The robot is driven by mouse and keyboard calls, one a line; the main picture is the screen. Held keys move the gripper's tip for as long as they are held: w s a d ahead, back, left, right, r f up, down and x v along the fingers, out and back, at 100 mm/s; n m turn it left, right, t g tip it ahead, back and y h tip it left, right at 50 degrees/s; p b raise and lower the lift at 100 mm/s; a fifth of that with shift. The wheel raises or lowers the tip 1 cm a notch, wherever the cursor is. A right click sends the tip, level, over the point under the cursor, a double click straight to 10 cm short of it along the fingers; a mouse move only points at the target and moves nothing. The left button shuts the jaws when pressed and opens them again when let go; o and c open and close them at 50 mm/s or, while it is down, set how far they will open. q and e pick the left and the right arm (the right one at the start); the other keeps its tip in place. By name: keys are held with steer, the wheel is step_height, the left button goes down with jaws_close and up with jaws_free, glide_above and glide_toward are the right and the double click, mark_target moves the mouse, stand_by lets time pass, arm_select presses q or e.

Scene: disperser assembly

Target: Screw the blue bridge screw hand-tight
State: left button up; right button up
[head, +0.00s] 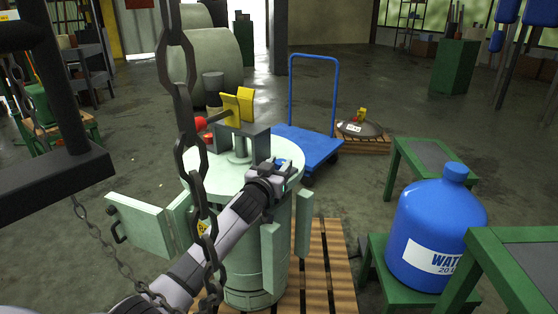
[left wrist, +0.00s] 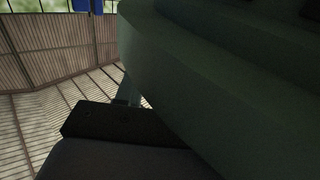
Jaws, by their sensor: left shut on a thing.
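The pale green drum-shaped disperser (head: 264,255) stands in the middle of the head view. A dark grey bridge block (head: 236,138) sits on a post above its lid, with yellow parts (head: 238,106) and a red knob (head: 200,123). My left gripper (head: 276,170) is at the right of the bridge, over the lid's edge. It is shut on the blue bridge screw (head: 284,162), of which only a small blue patch shows. In the left wrist view, a dark finger is beside a large shaded green surface (left wrist: 210,70), and the screw is hidden. My right gripper is out of view.
A chain (head: 190,120) hangs in front of the drum. An open green door panel (head: 142,225) juts out left. A blue water jug (head: 437,225) stands on a green stand at right. A blue trolley (head: 305,145) is behind. The drum stands on a wooden pallet (head: 322,270).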

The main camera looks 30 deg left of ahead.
mark_target(278, 166)
arm_select(q)
steer(key=shift+f, duration=0.15)
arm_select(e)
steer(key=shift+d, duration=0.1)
arm_select(q)
steer(key=o, duration=1)
steer(key=shift+o, duration=0.2)
steer(key=shift+s, duration=0.25)
steer(key=s, duration=0.1)
steer(key=s+p, duration=0.1)
steer(key=s, duration=0.3)
steer(key=shift+d+p, duration=0.3)
steer(key=shift+p, duration=0.05)
steer(key=shift+s, duration=0.8)
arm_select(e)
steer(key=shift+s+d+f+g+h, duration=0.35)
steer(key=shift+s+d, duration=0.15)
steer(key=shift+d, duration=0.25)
arm_select(q)
steer(key=shift+d, duration=0.1)
